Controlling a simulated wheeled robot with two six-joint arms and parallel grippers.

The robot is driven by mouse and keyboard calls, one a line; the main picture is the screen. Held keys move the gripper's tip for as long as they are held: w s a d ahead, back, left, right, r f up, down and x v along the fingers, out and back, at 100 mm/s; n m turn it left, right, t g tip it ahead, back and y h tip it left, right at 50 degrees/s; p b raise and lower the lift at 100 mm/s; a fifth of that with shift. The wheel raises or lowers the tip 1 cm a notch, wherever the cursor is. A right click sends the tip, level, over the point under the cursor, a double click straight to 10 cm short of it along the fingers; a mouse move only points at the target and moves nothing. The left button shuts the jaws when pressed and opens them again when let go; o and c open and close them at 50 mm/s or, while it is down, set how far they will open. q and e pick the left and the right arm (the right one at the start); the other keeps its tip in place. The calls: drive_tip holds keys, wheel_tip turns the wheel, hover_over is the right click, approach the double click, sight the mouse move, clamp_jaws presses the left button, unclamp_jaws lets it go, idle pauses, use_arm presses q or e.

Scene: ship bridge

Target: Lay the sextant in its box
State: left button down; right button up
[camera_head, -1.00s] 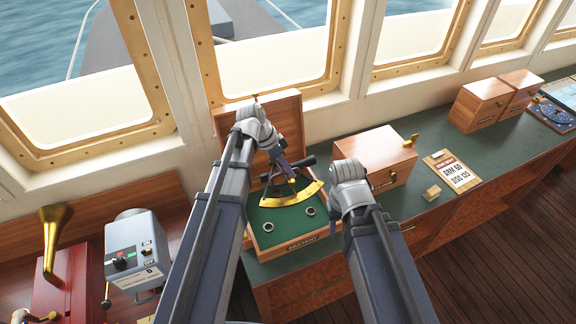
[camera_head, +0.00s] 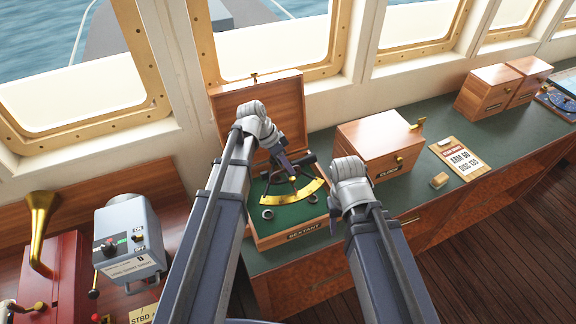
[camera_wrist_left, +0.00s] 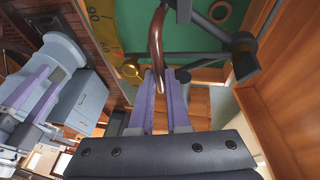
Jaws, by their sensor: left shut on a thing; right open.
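The sextant (camera_head: 300,196), with a brass arc, dark frame and black telescope, is over the green-lined inside of its open wooden box (camera_head: 304,232). The box lid (camera_head: 262,103) stands up at the back. My left gripper (camera_head: 289,171) is shut on the sextant's brown handle (camera_wrist_left: 156,35), seen between the purple fingers in the left wrist view. I cannot tell whether the sextant touches the lining.
A closed wooden case (camera_head: 370,143) stands right of the sextant box, with a clipboard (camera_head: 460,158) and small wooden block (camera_head: 439,181) beyond. More cases (camera_head: 490,90) stand further right. A grey control box (camera_head: 130,238) and red cabinet with brass horn (camera_head: 40,230) are at left.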

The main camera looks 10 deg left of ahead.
use_arm(q)
drive_tip(key=shift+f+b, duration=1.75)
drive_tip(key=shift+f, duration=0.3)
drive_tip(key=shift+f+b, duration=1.3)
drive_tip(key=shift+f, duration=0.05)
idle(1.1)
drive_tip(key=c, duration=0.8)
unclamp_jaws()
drive_tip(key=p+v, duration=0.7)
drive_tip(key=v, duration=0.1)
